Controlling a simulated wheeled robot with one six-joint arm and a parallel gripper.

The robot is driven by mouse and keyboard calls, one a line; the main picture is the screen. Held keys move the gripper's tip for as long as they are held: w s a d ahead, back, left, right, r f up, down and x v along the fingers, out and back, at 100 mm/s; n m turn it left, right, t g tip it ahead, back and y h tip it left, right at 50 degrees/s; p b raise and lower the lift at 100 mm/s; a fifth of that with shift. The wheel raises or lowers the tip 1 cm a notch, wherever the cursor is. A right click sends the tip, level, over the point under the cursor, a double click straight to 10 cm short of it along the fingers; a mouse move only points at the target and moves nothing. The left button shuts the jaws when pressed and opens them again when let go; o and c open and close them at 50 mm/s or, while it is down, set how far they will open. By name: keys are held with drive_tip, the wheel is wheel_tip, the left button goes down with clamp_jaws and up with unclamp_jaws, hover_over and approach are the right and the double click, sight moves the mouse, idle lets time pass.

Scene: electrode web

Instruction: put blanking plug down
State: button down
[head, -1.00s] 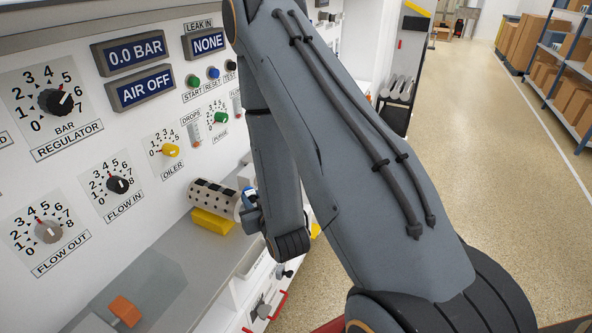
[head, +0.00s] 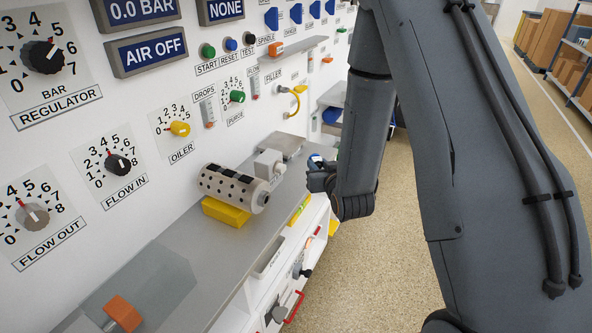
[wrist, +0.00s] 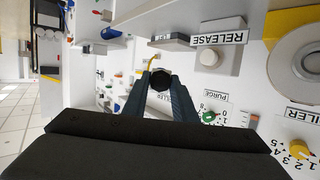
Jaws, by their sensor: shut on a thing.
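My gripper (head: 320,176) is in front of the shelf edge in the head view, right of the drilled cylinder. In the wrist view its two blue-grey fingers (wrist: 160,86) are closed on a dark, roundish piece, which I take as the blanking plug (wrist: 161,79). The plug shows at the fingertips, clear of the panel as far as I can tell. In the head view the plug cannot be made out; the fingers and my arm partly hide that spot.
A grey shelf (head: 165,290) runs along the panel. On it stand a drilled cylinder (head: 229,187) on a yellow block (head: 226,212), a pale block (head: 268,164) and an orange-topped piece (head: 123,312). A yellow hooked pipe (head: 296,101) sticks out of the panel. Open floor lies right.

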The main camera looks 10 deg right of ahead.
drive_tip(key=w+a+f+n+y+b, duration=0.1)
drive_tip(key=w+a+f+b, duration=0.1)
drive_tip(key=w+b, duration=1.2)
drive_tip(key=f, duration=0.6)
drive_tip(key=s+f+b, duration=0.1)
drive_tip(key=f, duration=0.2)
drive_tip(key=shift+d+f, duration=0.15)
drive_tip(key=shift+f, duration=0.1)
drive_tip(key=shift+f, duration=0.15)
drive_tip(key=c, duration=1.4)
unclamp_jaws()
drive_tip(key=shift+c, duration=0.2)
